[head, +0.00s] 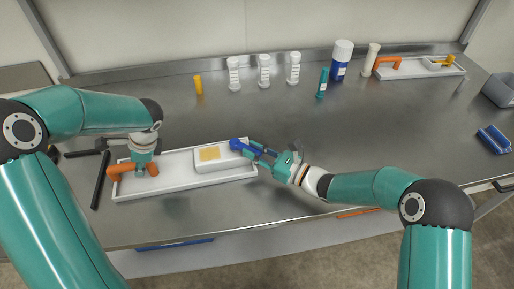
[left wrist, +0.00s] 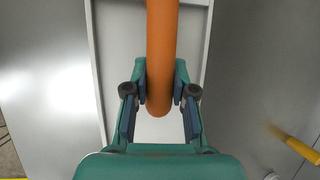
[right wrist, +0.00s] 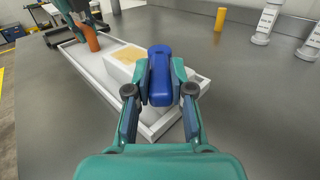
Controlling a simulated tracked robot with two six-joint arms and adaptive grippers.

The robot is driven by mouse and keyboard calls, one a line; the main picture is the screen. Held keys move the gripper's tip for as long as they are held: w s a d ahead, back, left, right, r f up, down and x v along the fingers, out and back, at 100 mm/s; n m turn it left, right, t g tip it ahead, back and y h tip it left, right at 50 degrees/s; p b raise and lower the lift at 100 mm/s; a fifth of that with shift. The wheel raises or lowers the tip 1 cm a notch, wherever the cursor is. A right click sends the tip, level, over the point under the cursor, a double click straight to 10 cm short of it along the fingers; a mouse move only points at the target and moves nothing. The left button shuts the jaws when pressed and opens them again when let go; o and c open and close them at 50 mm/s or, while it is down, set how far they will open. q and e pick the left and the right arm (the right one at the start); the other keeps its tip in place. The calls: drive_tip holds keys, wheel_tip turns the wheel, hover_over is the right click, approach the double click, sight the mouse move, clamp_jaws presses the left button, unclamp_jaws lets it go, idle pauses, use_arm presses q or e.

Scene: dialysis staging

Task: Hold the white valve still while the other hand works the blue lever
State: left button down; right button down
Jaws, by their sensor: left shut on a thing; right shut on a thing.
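The white valve (head: 216,161) is a tray-like base with a raised white block bearing a tan patch. An orange handle (head: 119,170) is at its left end and a blue lever (head: 237,144) at its right end. My left gripper (head: 143,170) is shut on the orange handle, which runs between its fingers in the left wrist view (left wrist: 160,60). My right gripper (head: 253,151) is shut on the blue lever, which stands between its fingers in the right wrist view (right wrist: 160,75). The fingers hide part of each grip.
A second valve (head: 415,70) with orange and yellow handles lies at the back right. A blue packet (head: 493,139) is at right. The middle steel surface is clear.

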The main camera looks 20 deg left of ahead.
drive_tip(key=shift+s+a+r+m+t, duration=0.1)
drive_tip(key=shift+s+m+t, duration=0.2)
drive_tip(key=shift+t, duration=0.25)
drive_tip(key=shift+s+r+m+t, duration=0.1)
drive_tip(key=shift+s+m+t, duration=0.05)
drive_tip(key=shift+m+t, duration=0.35)
drive_tip(key=shift+f, duration=0.1)
drive_tip(key=c, duration=1)
unclamp_jaws()
drive_tip(key=shift+f, duration=0.1)
wheel_tip(320, 180, up, 10)
drive_tip(key=shift+w, duration=0.1)
